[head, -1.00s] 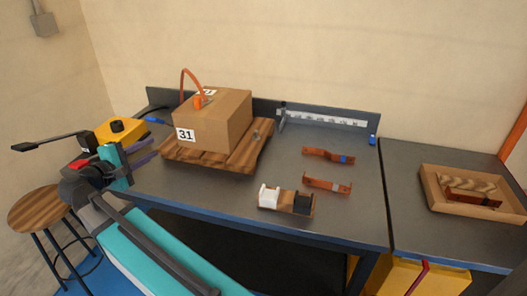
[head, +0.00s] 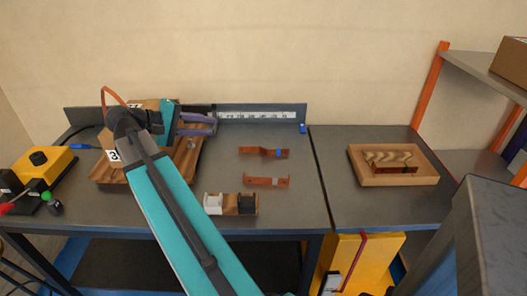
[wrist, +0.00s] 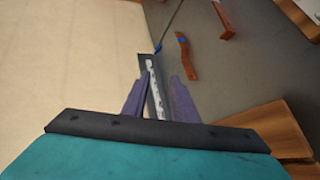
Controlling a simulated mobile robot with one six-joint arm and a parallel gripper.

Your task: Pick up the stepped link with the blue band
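The copper stepped link with the blue band (head: 264,152) lies on the dark grey bench, behind a second copper link with a grey band (head: 267,181). In the wrist view the blue-banded link (wrist: 187,58) lies beyond and right of the fingertips. My gripper (head: 214,124) is left of it and apart from it, above the bench near the wooden pallet. Its two purple fingers (wrist: 158,86) stand apart with nothing between them, so it is open. My arm hides much of the box on the pallet.
A wooden holder with white and black blocks (head: 230,204) stands at the bench front. A ruler strip (head: 258,115) runs along the back. A wooden tray (head: 400,180) with a copper part is on the right-hand bench.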

